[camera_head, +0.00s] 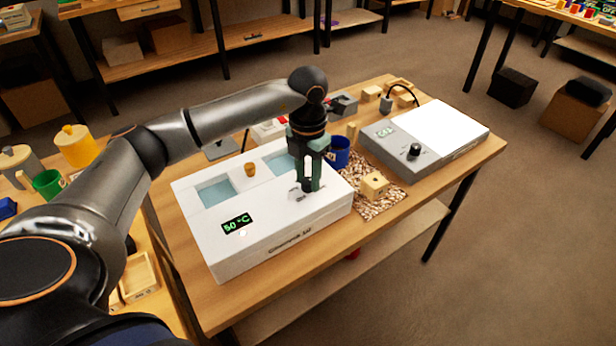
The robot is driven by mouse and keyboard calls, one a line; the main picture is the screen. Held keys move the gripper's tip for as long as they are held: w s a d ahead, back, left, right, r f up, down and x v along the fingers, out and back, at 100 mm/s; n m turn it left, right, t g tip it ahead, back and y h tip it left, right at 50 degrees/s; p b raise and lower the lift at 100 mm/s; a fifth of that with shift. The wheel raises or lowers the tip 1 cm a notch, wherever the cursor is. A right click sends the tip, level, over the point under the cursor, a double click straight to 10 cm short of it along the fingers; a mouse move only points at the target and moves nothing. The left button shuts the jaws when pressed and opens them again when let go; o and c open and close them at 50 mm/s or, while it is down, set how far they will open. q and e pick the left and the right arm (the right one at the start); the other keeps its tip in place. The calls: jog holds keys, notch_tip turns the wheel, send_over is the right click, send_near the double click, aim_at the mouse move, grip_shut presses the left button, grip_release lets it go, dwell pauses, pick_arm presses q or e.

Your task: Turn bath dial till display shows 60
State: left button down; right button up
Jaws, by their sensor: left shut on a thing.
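The white bath (284,237) stands on the wooden bench, with two water-filled openings in its top. Its display (237,224) shows green digits that look like 50 °C. My left gripper (306,188) points straight down over the right part of the bath's top and is shut on the bath dial. The fingers mostly hide the dial, so its pointer cannot be read. Pale markings show on the top beside the fingers. My right gripper is not in view.
A blue cup (339,152) stands just behind the gripper. A light wooden block (374,185) sits on a speckled mat to the right. A grey device (398,153) with a black knob and white plate stands further right. A small wooden knob (250,169) is on the bath's top.

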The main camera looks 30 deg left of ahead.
pick_arm(q)
jog(key=m, duration=0.2)
jog(key=shift+m, duration=0.4)
jog(key=m+b, duration=0.1)
jog(key=m, duration=0.1)
jog(key=shift+m, duration=0.6)
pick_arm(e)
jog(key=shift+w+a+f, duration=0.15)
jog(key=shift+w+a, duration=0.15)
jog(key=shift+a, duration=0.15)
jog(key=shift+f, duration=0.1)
pick_arm(q)
jog(key=c, duration=0.5)
grip_release()
jog(key=shift+c, duration=0.2)
jog(key=shift+r, duration=0.1)
